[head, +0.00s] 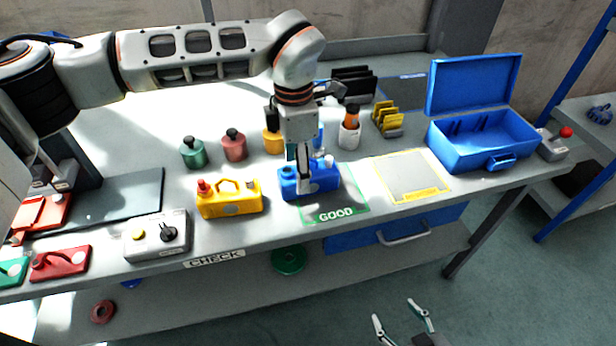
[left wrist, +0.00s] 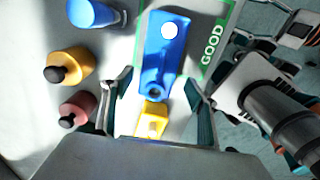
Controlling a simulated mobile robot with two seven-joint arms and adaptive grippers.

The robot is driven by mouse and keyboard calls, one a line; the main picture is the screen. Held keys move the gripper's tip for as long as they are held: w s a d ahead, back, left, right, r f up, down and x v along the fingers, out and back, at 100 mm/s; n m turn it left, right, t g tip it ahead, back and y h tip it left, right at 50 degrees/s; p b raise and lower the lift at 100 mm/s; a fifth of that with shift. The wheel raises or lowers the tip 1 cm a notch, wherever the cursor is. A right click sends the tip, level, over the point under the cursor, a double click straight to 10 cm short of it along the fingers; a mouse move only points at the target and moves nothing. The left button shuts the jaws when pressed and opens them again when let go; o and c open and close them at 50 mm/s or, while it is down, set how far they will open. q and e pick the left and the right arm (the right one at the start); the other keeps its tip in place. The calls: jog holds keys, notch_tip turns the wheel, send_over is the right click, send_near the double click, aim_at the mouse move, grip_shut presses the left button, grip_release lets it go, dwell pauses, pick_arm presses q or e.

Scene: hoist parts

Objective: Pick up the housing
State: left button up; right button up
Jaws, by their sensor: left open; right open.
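A blue housing (head: 325,183) stands upright at the left part of the green GOOD area (head: 345,208). In the left wrist view, the blue housing (left wrist: 165,50) lies ahead of and partly between the fingers. My left gripper (head: 304,172) is open, pointing down over the blue housing and hiding part of it. It also shows in the left wrist view (left wrist: 158,92); contact cannot be told. A yellow housing (head: 230,204) stands to the left, and its end shows in the left wrist view (left wrist: 152,119). My right gripper (head: 403,318) is open and empty, in front of the bench over the floor.
Green (head: 193,155), red (head: 234,148) and orange knobbed parts stand behind.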

pick_arm(q)
jog(key=f, duration=0.4)
jog(key=shift+w, duration=0.25)
jog(key=shift+c, duration=0.3)
jog(key=shift+r, duration=0.1)
grip_shut()
notch_tip(320, 180, up, 20)
jog(key=p, duration=0.1)
jog(key=shift+p, duration=0.4)
